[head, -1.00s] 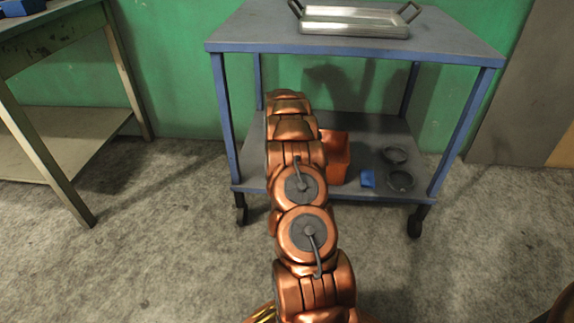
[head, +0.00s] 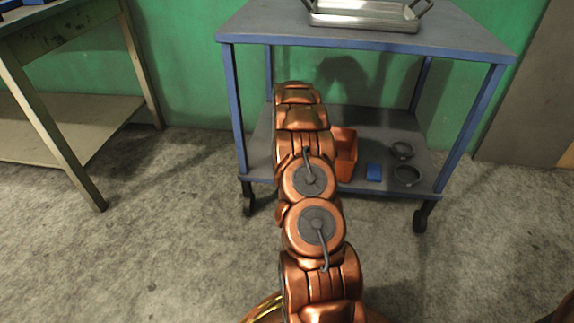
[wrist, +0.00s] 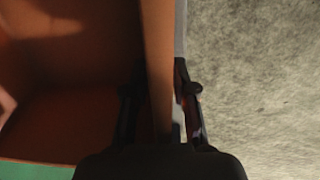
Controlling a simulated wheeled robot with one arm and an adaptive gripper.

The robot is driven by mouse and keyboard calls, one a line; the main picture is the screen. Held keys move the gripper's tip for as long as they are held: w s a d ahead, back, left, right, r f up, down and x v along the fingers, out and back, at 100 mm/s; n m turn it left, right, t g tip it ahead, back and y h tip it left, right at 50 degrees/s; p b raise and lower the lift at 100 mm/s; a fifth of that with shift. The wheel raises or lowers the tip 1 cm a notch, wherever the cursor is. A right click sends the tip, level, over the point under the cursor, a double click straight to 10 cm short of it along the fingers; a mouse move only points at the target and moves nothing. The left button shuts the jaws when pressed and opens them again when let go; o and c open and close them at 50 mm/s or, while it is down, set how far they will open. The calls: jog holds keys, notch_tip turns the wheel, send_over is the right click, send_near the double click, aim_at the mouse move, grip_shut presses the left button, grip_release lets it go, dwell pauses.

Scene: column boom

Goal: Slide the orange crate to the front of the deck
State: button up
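The orange crate (head: 346,158) stands on the lower deck (head: 395,135) of the blue-framed cart, partly hidden behind my arm in the head view. Its front end is close to the deck's front edge. In the wrist view one crate wall (wrist: 157,60) runs between the two fingers of my gripper (wrist: 160,105), and the fingers are closed about it. The crate's inside shows to the left of that wall and looks mostly dark. My gripper is hidden behind my arm in the head view.
A small blue block (head: 374,172) and two dark rings (head: 406,176) lie on the deck right of the crate. A metal tray (head: 365,14) stands on the cart's top. A table (head: 60,95) stands at the left. Floor (head: 180,250) in front is clear.

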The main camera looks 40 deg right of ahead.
jog(key=shift+o, duration=0.3)
jog(key=shift+r, duration=0.1)
jog(key=r, duration=1.1)
jog(key=shift+s+a+r, duration=0.1)
jog(key=shift+a+r, duration=0.1)
jog(key=shift+r, duration=0.2)
